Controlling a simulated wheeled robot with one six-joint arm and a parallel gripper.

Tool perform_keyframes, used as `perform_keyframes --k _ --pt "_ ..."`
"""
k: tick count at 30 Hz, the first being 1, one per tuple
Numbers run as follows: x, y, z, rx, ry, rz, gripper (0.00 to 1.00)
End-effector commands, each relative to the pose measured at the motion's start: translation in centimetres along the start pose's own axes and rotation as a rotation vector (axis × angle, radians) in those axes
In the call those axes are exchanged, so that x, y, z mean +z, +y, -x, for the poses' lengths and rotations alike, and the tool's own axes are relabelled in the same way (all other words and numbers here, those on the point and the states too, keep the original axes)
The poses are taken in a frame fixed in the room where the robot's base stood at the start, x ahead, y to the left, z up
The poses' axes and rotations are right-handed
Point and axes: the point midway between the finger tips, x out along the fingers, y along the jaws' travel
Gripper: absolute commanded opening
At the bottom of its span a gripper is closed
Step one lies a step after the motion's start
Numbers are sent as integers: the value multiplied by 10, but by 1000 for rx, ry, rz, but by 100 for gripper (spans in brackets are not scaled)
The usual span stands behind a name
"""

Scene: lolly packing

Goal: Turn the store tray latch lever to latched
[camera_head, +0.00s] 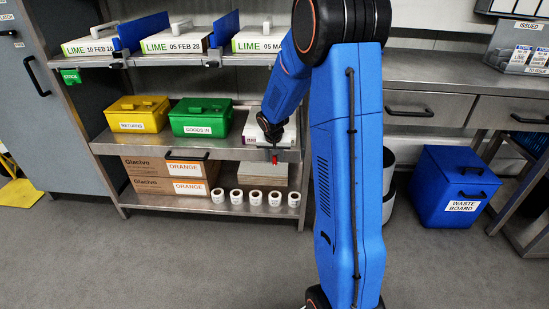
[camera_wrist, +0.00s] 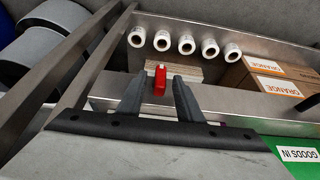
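The red latch lever (camera_head: 275,160) hangs at the front edge of the middle shelf, below my gripper (camera_head: 272,138). In the wrist view the red lever (camera_wrist: 160,80) shows between the two dark fingers of my gripper (camera_wrist: 159,85). The fingers are apart, with a visible gap on each side of the lever, so the gripper is open. Whether the fingertips reach as deep as the lever is unclear. A white box (camera_head: 258,138) labelled in dark print sits on the shelf behind the gripper, partly hidden by it. The lever's pivot and any latch marking are too small to tell.
The middle shelf (camera_head: 135,148) holds a yellow RETURNS box (camera_head: 138,112) and a green GOODS IN box (camera_head: 201,116). Below are Glacivo cartons (camera_head: 165,168) and several white rolls (camera_head: 255,198). A blue waste board bin (camera_head: 455,185) stands right. The floor in front is clear.

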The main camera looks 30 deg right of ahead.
Motion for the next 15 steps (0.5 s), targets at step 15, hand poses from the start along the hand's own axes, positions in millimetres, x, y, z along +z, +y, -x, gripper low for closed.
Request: perform_keyframes --k 15 --pt "0 0 0 0 1 0 0"
